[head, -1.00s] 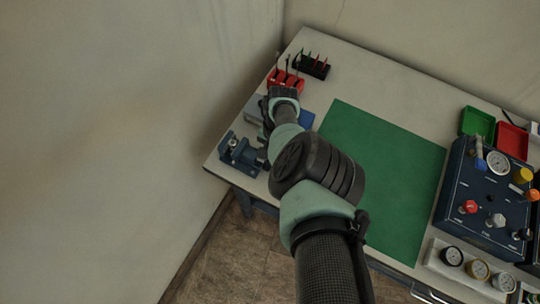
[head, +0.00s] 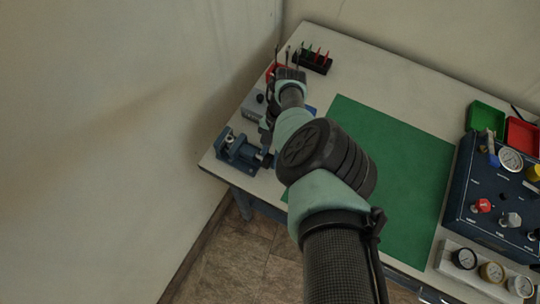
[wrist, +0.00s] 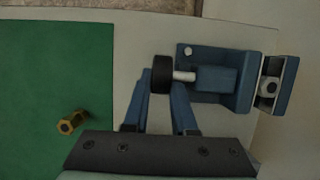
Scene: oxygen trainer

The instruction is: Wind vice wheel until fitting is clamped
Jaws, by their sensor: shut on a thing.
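The blue vice (head: 237,150) stands at the table's left front edge and also shows at the right in the wrist view (wrist: 215,82). Its black wheel (wrist: 161,72) sits on a silver screw. My gripper (wrist: 160,92) is shut on the wheel, with one blue finger on each side of it. A silver hex fitting with a dark hole (wrist: 268,87) sits at the vice's jaws; I cannot tell how tightly it is held. In the head view my arm hides most of the gripper and the wheel.
A green mat (head: 385,170) covers the middle of the table. A brass hex piece (wrist: 71,122) lies on it. A black rack (head: 312,62) stands behind. Red and green trays and a blue gauge panel (head: 490,205) stand at the right. A wall is close at the left.

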